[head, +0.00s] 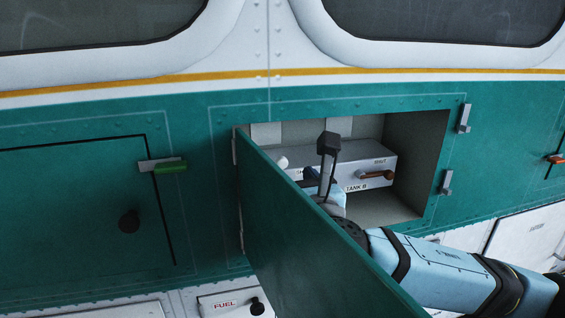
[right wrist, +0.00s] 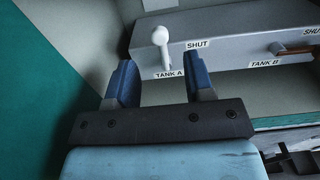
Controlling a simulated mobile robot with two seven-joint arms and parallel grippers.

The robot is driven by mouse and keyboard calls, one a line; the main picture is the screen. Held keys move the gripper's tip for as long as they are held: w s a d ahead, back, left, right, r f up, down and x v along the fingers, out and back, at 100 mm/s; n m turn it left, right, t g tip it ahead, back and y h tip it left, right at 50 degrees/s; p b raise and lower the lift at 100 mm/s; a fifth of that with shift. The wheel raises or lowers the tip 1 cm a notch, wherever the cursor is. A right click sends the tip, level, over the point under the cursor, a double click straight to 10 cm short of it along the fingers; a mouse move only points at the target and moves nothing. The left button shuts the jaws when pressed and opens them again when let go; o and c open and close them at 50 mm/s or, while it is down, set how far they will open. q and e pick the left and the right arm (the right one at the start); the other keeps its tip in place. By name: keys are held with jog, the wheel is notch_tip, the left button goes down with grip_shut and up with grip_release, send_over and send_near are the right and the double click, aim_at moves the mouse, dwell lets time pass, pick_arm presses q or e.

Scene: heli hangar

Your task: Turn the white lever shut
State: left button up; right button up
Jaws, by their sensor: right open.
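The white lever (head: 283,162) is on the left part of a grey valve box inside the open compartment. In the right wrist view the white lever (right wrist: 161,42) has a rounded knob, with a "TANK A" label below and "SHUT" to its right. My right gripper (head: 314,176) reaches into the compartment, partly hidden by the open door. In the right wrist view its blue fingers (right wrist: 160,80) are apart, with the lever beyond and between their tips in the picture. I cannot tell whether they touch it. My left gripper is not in view.
A brown lever (head: 375,175) marked "TANK B" sits to the right on the same valve box (head: 345,163). The green door (head: 300,235) hangs open in front of the compartment's left side. The compartment's right wall (head: 415,150) bounds the space.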

aim_at(283, 165)
jog(key=p+x, duration=0.2)
jog(key=x, duration=0.5)
grip_shut()
